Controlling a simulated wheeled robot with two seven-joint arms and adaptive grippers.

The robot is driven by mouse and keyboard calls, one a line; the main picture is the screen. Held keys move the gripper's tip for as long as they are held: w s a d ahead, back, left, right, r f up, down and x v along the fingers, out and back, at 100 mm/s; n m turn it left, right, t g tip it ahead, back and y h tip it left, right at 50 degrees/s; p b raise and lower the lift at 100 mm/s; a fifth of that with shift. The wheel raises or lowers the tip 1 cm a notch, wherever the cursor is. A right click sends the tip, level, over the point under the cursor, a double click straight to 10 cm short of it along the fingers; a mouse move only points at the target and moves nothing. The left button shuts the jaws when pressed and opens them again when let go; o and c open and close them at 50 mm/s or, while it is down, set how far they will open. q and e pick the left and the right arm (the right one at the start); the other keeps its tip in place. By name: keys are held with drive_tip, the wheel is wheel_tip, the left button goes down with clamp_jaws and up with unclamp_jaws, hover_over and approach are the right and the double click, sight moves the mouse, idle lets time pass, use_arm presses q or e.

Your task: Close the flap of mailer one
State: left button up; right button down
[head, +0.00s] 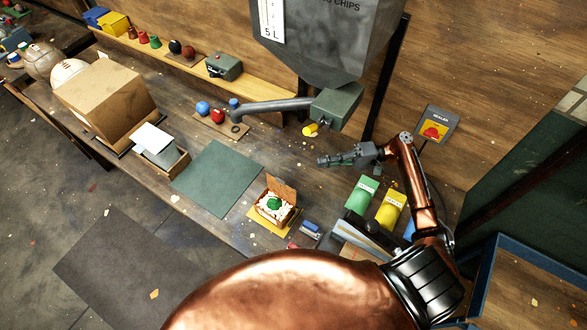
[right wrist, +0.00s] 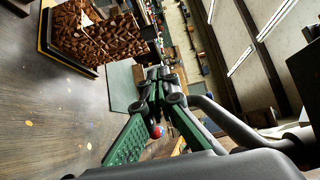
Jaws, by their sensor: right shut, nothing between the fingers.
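A small open cardboard mailer (head: 262,211) stands on a yellow pad on the bench, with a green ball (head: 274,203) on pale packing chips inside. Its flap (head: 283,187) stands up at the far side. My right gripper (head: 322,160) is to the right of and beyond the mailer, apart from it, with its fingers pointing left. It is shut and empty. In the right wrist view the shut fingertips (right wrist: 160,76) show near the middle, and the brown mailer (right wrist: 95,30) is at upper left, clear of them. My left gripper is not in view.
A grey hopper (head: 325,40) with a spout arm (head: 270,105) hangs behind the mailer. A blue stapler-like item (head: 310,228) lies right of it. A bare green mat (head: 216,178) lies left.

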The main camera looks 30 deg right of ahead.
sight(281, 187)
drive_tip(key=a+p, duration=0.4)
drive_tip(key=a, duration=0.8)
drive_tip(key=shift+w+a, duration=0.25)
drive_tip(key=shift+a, duration=0.05)
